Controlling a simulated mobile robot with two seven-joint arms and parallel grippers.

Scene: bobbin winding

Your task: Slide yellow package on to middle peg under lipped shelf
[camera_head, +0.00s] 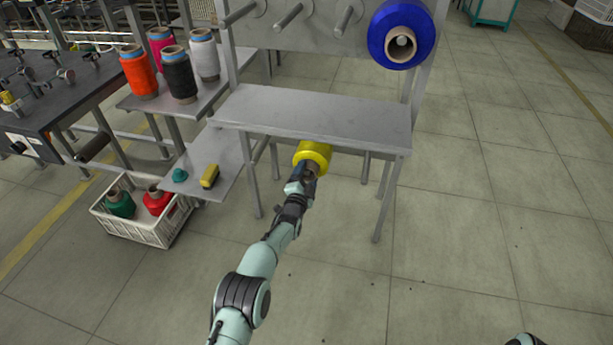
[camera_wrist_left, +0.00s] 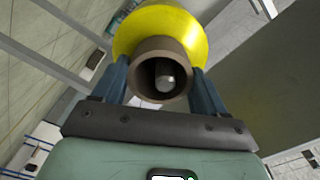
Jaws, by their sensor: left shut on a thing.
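The yellow package (camera_head: 314,154) is a yellow bobbin on a brown core, under the front edge of the grey lipped shelf (camera_head: 310,116). My left gripper (camera_head: 303,180) is shut on its near end. In the left wrist view the fingers (camera_wrist_left: 166,88) hold the brown core (camera_wrist_left: 142,70) from both sides, and the yellow yarn (camera_wrist_left: 165,30) lies beyond. A rounded metal peg end (camera_wrist_left: 165,80) shows inside the core's hole. The rest of this peg is hidden by the package and shelf. My right gripper is not in view.
Bare pegs (camera_head: 289,17) and a blue package (camera_head: 401,35) are on the rack above the shelf. Several bobbins (camera_head: 180,75) stand on a side shelf at left. A white crate (camera_head: 147,231) holds green and red bobbins. The floor at right is clear.

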